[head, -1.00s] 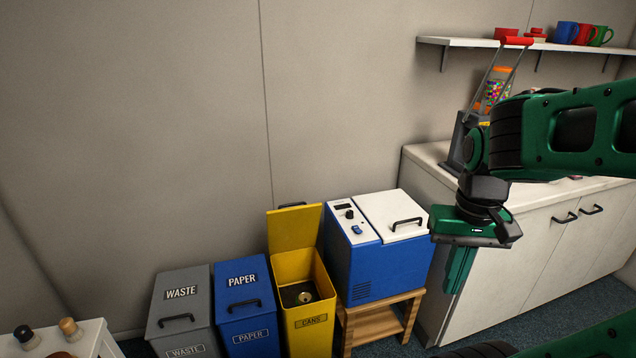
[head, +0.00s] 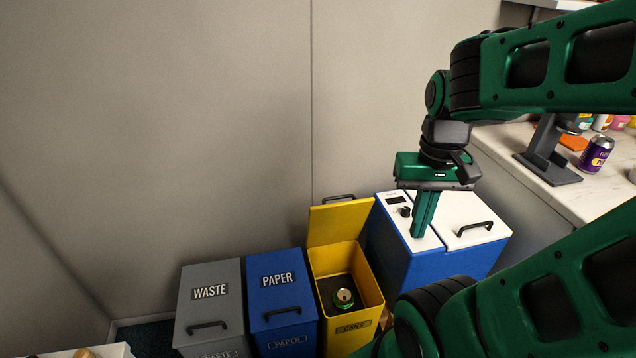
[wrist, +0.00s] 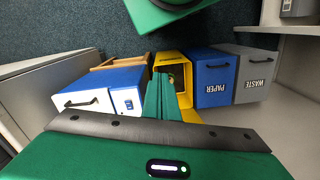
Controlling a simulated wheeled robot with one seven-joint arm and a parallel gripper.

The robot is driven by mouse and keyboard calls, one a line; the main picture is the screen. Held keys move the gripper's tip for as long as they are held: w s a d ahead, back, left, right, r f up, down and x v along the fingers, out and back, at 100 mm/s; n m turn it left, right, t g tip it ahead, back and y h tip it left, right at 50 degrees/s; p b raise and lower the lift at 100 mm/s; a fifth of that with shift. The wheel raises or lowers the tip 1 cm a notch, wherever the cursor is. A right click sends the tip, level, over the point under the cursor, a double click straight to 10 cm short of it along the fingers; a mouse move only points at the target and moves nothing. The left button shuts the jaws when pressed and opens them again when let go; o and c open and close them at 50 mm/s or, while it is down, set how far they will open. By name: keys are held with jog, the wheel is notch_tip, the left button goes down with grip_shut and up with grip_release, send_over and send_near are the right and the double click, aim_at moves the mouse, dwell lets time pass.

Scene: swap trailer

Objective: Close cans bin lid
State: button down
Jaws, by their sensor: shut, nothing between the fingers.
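The yellow cans bin (head: 345,288) stands on the floor with its lid (head: 340,222) open, tilted up and back near the wall. The lid's dark handle is at its top edge. A green can lies inside the bin (head: 344,299). My gripper (head: 422,236) is shut and empty, pointing down. In the head view it appears in front of the blue and white cooler, to the right of the bin. In the wrist view the shut fingers (wrist: 160,92) overlap the yellow bin (wrist: 172,66), and the lid is partly hidden behind them.
The grey waste bin (head: 210,300) and blue paper bin (head: 281,292) stand left of the cans bin, lids shut. The blue and white cooler (head: 403,262) stands close on its right. A counter (head: 545,180) holds a purple can (head: 596,154) and a dark stand.

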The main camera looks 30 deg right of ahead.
jog(key=shift+w+a, duration=0.1)
jog(key=shift+w, duration=0.15)
jog(key=w+d+f+n+t+h, duration=0.1)
jog(key=w+d+f+n+t, duration=0.15)
jog(key=w, duration=1.55)
jog(key=w+d+f+n+t, duration=0.1)
jog(key=w+d+f, duration=0.2)
jog(key=w, duration=1.5)
notch_tip(320, 180, down, 11)
jog(key=s, duration=0.1)
jog(key=shift+s+a+f, duration=0.15)
jog(key=shift+a+f, duration=0.05)
jog(key=shift+a, duration=0.15)
jog(key=shift+m+g, duration=0.25)
